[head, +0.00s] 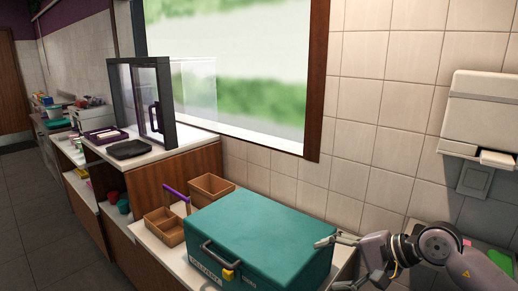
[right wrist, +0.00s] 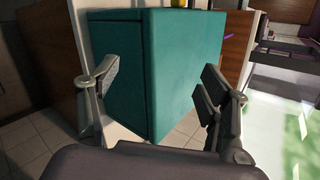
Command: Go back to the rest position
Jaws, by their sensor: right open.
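My right gripper (head: 336,262) is at the lower right of the head view, beside the right end of a teal case (head: 262,236). In the right wrist view, my right gripper (right wrist: 160,105) is open, with its two fingers spread apart and nothing between them. The teal case (right wrist: 195,70) fills the middle of that view beyond the fingers. The case is closed, with a dark handle and a yellow latch on its front. I cannot tell whether a finger touches it. My left gripper is not in view.
Two wooden boxes, one at the back (head: 211,187) and one in front (head: 163,228), stand left of the case, with a purple-handled tool by them. A glass display case (head: 160,98) and a dark tray (head: 128,149) are on the counter. A white dispenser (head: 482,115) hangs on the tiled wall.

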